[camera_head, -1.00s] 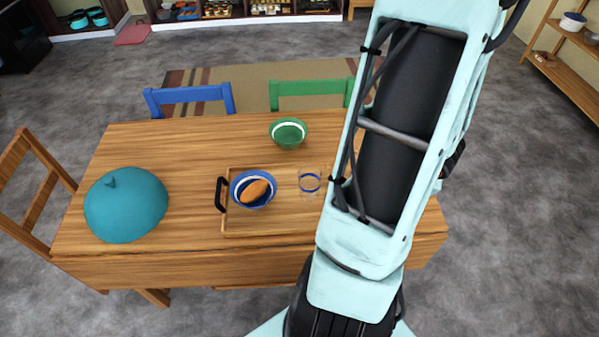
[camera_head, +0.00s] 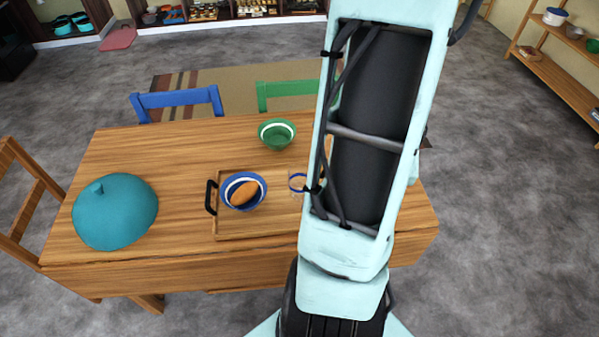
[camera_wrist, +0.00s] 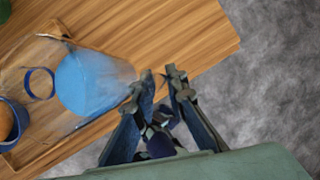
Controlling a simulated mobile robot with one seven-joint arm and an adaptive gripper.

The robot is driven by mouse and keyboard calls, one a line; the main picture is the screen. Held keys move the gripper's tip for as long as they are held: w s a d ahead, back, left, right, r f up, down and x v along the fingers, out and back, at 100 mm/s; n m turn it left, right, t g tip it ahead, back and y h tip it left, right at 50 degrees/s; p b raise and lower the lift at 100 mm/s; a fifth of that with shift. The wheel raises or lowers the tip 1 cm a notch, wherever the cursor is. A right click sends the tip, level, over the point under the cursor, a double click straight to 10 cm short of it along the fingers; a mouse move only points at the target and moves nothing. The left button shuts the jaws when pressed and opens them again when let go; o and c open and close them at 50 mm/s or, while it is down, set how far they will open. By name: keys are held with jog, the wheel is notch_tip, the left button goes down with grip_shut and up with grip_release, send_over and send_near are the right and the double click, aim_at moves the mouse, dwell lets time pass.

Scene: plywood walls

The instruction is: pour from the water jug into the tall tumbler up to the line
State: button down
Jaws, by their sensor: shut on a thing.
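The tall tumbler (camera_head: 296,184) is clear glass with a blue line around it. It stands on the wooden tray, partly covered by my arm in the head view. In the wrist view its blue ring (camera_wrist: 41,84) shows left of the water jug. The jug (camera_wrist: 86,82) is clear with blue water in it, at the fingertips of my gripper (camera_wrist: 161,82), which is shut on it. The jug is close beside the tumbler in the wrist view; I cannot tell its exact tilt or height. My arm hides the jug and gripper in the head view.
A blue bowl (camera_head: 230,200) holding an orange-brown item sits on the tray (camera_head: 250,230). A green bowl (camera_head: 277,134) stands behind the tray. A teal dome-shaped thing (camera_head: 115,212) stands at the table's left. The wood between dome and tray is clear. Chairs stand around the table.

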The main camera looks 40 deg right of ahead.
jog(key=shift+w+a+r+n+g+h+b, duration=0.1)
jog(key=shift+w+a+n+g+h+b, duration=0.25)
jog(key=shift+w+g, duration=0.4)
jog(key=shift+w+a+r+n+g+h+b, duration=0.1)
jog(key=shift+w+a+g+h, duration=0.2)
jog(key=shift+w+g+h, duration=0.4)
jog(key=shift+w+a+r+g+h+p, duration=0.15)
jog(key=shift+w+a+r+g+p, duration=0.15)
jog(key=shift+r+g+p, duration=0.25)
jog(key=shift+w+a+r+g+h+p, duration=0.15)
jog(key=shift+w+r+g+p, duration=0.15)
jog(key=shift+r, duration=0.35)
jog(key=shift+w+a+f+n+g+h+b, duration=0.25)
jog(key=shift+w+a+f+g+h+b, duration=0.15)
jog(key=shift+w+g+b, duration=0.3)
jog(key=shift+w+r+g+h, duration=0.1)
jog(key=shift+r+g+h, duration=0.3)
jog(key=shift+r, duration=0.3)
jog(key=shift+w+a+r+g, duration=0.2)
jog(key=shift+r+g, duration=0.1)
jog(key=shift+r, duration=0.2)
jog(key=shift+w+a+r+n+g+h+p, duration=0.15)
jog(key=shift+w+r+n+g+h+p, duration=0.25)
jog(key=shift+r+p, duration=0.35)
dwell(0.6)
jog(key=shift+f, duration=0.15)
